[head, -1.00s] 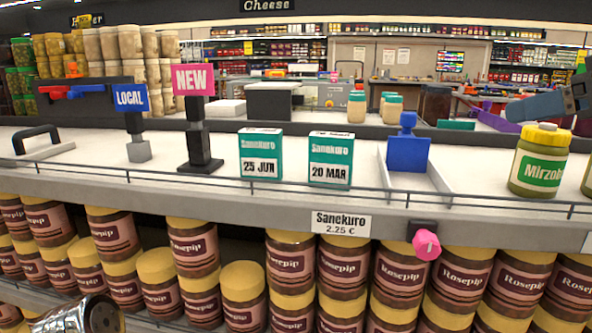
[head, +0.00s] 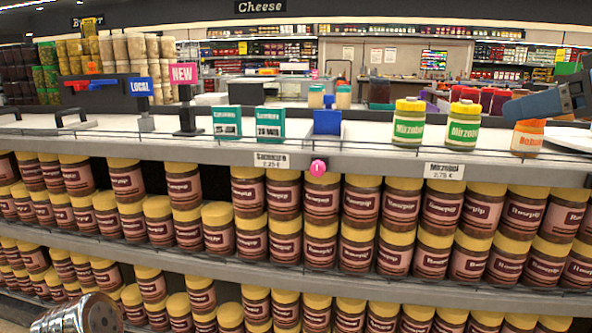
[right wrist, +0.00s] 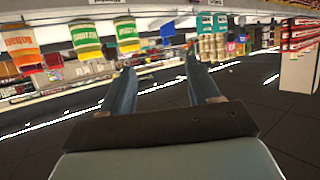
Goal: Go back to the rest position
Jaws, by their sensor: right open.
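My right gripper (head: 532,104) is at the right of the head view, in front of the top shelf's right part. No object shows in it. In the right wrist view its two blue-grey fingers (right wrist: 160,82) stand apart with nothing between them. My left gripper is out of view; only a shiny metal part of my own body shows at the bottom left of the head view.
The shelf unit's top board (head: 340,158) bears teal boxes (head: 270,122), a blue divider (head: 327,122), green-labelled jars (head: 408,122) and an orange-labelled jar (head: 528,138). Rows of brown jars (head: 362,205) fill the lower shelves. Dark floor (right wrist: 250,110) shows clear in the wrist view.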

